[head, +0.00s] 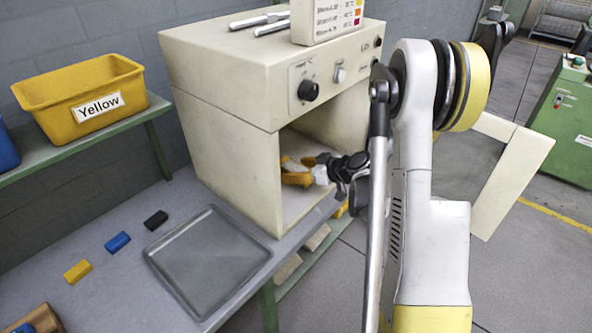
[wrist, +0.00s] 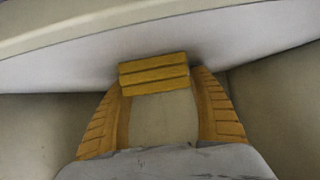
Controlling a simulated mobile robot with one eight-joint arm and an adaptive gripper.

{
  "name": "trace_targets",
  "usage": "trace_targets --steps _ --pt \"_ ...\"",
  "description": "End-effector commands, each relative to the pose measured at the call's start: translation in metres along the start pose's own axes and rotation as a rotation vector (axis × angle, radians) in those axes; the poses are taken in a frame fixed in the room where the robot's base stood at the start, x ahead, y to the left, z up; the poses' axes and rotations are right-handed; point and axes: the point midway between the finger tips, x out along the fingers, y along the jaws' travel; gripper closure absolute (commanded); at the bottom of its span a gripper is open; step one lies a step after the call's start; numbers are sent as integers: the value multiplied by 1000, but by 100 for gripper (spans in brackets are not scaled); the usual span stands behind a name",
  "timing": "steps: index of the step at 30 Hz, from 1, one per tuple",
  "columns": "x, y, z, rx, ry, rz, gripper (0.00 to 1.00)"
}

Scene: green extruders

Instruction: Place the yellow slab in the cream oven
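The cream oven (head: 222,130) stands on the bench with its front opening facing right and its door (head: 495,175) swung wide open. My gripper (head: 287,172) reaches through the opening, its yellow fingers inside the chamber. In the wrist view, a yellow grooved slab (wrist: 153,73) sits between the fingertips of my gripper (wrist: 155,85), with a finger against or very close to each end. The fingers look shut on it. A pale surface lies behind the slab; I cannot tell whether the slab touches it. In the head view the slab blends with the yellow fingers.
A yellow block (head: 77,271), a blue block (head: 117,242) and a black block (head: 155,220) lie on the bench beside a grey tray (head: 185,297). A yellow bin (head: 60,103) labelled "Yellow" stands on a green shelf. The oven walls closely surround my gripper.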

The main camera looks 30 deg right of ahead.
Motion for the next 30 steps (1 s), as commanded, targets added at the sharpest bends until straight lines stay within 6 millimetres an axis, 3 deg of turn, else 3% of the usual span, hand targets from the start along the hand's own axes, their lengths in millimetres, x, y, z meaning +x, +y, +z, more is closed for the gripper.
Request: trace_targets --steps 11,24,30 --pt "-4 0 -3 0 0 1 29" --pt "-95 1 -5 2 1 3 29" --pt "-118 0 -4 1 0 1 29"
